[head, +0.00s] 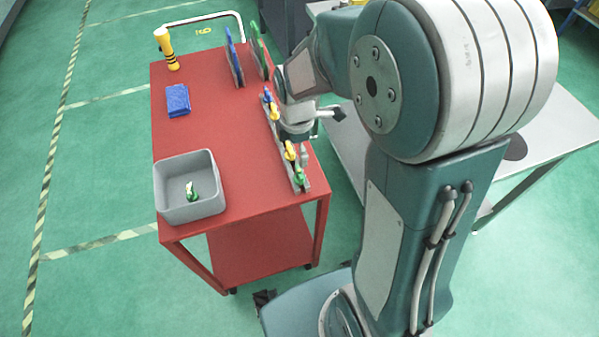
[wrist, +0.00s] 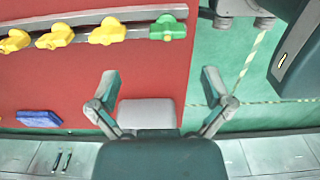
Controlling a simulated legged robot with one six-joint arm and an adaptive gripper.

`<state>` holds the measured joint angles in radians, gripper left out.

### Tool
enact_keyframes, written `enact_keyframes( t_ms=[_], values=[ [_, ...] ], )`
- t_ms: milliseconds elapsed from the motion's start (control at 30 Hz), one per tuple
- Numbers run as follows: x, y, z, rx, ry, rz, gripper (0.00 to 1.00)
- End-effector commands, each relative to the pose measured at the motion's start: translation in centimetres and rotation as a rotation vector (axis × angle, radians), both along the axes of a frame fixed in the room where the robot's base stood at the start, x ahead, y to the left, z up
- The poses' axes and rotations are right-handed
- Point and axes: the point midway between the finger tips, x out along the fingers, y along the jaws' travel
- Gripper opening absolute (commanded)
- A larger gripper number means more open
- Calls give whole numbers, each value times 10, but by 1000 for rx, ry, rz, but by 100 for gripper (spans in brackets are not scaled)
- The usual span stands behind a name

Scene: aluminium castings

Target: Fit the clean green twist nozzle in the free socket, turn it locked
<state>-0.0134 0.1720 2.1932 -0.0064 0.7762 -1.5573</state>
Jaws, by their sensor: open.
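A green nozzle (head: 191,191) with a pale part lies in the grey bin (head: 173,213) at the cart's near left corner. I cannot tell whether it is clean. A rail (head: 307,183) on the cart's right edge holds blue, yellow and green nozzles. Its end green nozzle (head: 299,175) also shows in the wrist view (wrist: 167,27), beside several yellow nozzles (wrist: 107,31). No free socket can be made out. My gripper (head: 326,113) is beside the rail; in the wrist view its fingers (wrist: 160,83) are spread, with nothing between them.
The red cart (head: 220,135) has clear top space in its middle. A blue pad (head: 177,100), a yellow-and-black handled object (head: 165,48), and upright blue (head: 234,62) and green (head: 260,50) pieces stand on it. A grey table (head: 548,130) is at right.

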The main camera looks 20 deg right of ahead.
Motion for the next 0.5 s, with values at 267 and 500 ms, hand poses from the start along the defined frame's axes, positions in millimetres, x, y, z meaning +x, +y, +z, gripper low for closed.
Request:
enact_keyframes(
  t_ms=[267, 500],
  values=[
    [-1, -5, -42, 5, 4, -4, 100],
    [-6, -5, -67, 5, 5, -4, 100]
  ],
)
